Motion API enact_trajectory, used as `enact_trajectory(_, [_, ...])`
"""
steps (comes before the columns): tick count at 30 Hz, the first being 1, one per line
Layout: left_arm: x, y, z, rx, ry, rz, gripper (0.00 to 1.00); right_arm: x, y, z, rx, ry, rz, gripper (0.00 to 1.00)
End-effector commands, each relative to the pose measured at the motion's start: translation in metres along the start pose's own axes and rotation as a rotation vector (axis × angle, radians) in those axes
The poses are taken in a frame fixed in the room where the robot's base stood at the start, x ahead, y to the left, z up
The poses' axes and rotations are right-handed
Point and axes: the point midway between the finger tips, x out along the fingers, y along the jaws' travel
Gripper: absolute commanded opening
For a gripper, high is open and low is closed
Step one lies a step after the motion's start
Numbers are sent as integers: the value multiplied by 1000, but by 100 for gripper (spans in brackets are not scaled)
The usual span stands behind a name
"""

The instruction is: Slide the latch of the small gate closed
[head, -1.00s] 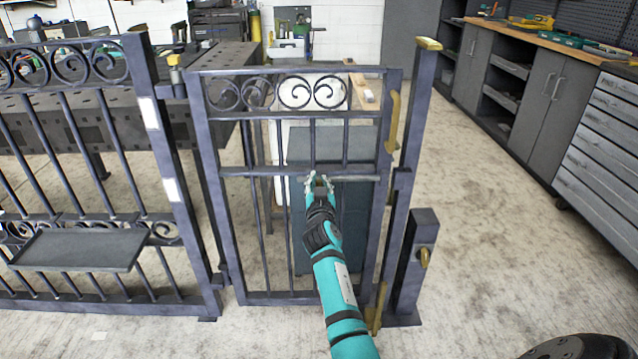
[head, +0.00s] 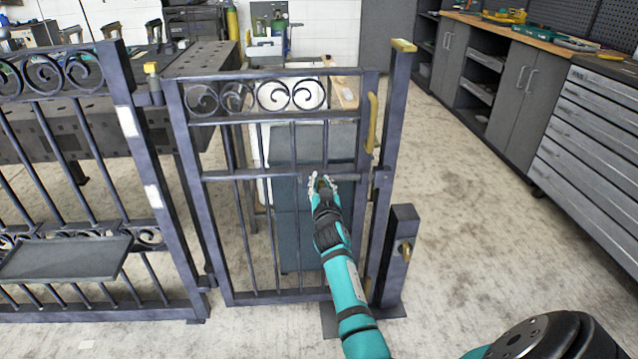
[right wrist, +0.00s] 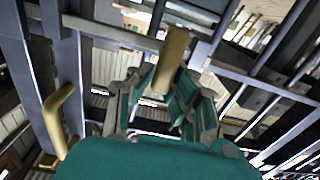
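The small gate (head: 275,119) is dark metal with scrolls near its top and stands in line with the tall post (head: 394,130) at its right. A latch bar (head: 255,175) runs across it at mid height. My right gripper (head: 322,184) is at this bar, right of the gate's middle. In the right wrist view, its fingers (right wrist: 162,98) are on both sides of a brass latch knob (right wrist: 169,62), apparently shut on it. Finger contact is partly hidden. The bar's right end reaches toward a bracket (head: 380,179) on the post; how far it enters is unclear. My left gripper is not in view.
A brass pull handle (head: 372,122) is on the gate's right edge; it also shows in the right wrist view (right wrist: 60,115). A short post (head: 401,270) with a brass handle stands at the right. A fixed fence (head: 129,130) is at the left. Floor right of the posts is clear.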

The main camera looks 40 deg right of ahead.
Motion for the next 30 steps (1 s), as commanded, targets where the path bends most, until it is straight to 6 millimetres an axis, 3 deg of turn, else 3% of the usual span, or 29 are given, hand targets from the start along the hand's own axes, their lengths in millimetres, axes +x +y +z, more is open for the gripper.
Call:
enact_trajectory(1, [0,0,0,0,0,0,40,1,5,0,-4,-1,9,21])
enact_trajectory(6, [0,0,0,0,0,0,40,1,4,0,-2,0,7,40])
enact_trajectory(17, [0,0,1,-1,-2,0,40,-7,1,1,1,-1,3,40])
enact_trajectory(30, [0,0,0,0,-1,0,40,-93,3,1,1,-2,6,40])
